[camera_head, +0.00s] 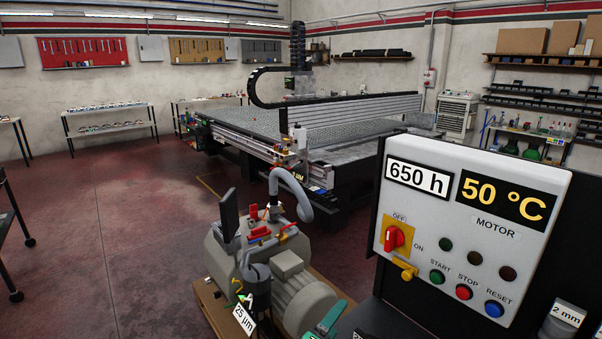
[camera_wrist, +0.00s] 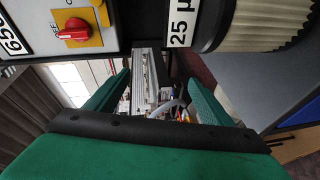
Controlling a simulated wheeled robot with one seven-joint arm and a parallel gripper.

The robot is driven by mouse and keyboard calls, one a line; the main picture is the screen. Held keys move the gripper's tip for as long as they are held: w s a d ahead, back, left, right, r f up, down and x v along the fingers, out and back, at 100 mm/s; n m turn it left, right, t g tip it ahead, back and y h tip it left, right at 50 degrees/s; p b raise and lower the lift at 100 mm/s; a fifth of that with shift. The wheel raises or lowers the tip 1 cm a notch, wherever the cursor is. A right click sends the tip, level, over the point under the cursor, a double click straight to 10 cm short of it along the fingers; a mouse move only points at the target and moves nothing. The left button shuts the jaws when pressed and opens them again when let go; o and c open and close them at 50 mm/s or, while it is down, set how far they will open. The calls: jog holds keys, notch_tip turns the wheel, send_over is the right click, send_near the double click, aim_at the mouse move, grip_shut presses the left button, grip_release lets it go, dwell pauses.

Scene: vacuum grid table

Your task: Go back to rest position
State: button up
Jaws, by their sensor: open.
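My gripper (camera_wrist: 158,80) shows in the wrist view with its two green fingers apart. No object is held between them; distant machinery shows through the gap. In the head view, a teal piece (camera_head: 331,317) at the bottom edge may be part of my gripper, but I cannot tell. The control panel (camera_head: 545,195) stands at the right, with a red rotary switch (camera_head: 394,238) on a yellow plate, several buttons and displays reading 650 h and 50 °C. The switch also shows at the upper left of the wrist view (camera_wrist: 76,30).
A grey vacuum pump (camera_head: 290,262) with a hose stands front centre. The large grid table (camera_head: 245,122) is behind it. A pleated filter (camera_wrist: 268,22) and a 25 µm label (camera_wrist: 181,24) are close above the right finger in the wrist view. Open red floor (camera_head: 120,240) lies left.

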jog(key=s+a+f+m+y, duration=0.1)
jog(key=s+a+f+y, duration=0.25)
jog(key=s+f, duration=0.6)
jog(key=s+a+f+m+y, duration=0.1)
jog(key=s+a+f+y, duration=0.3)
jog(key=s+f, duration=0.55)
jog(key=s+r+m, duration=0.3)
jog(key=s+r, duration=0.1)
jog(key=s, duration=1)
jog(key=s+a+r+m+t+y, duration=0.1)
jog(key=s+r+m, duration=0.3)
jog(key=s, duration=1)
jog(key=shift+s+a+r+t, duration=0.15)
jog(key=shift+a+r+t, duration=0.1)
jog(key=shift+a+t, duration=0.05)
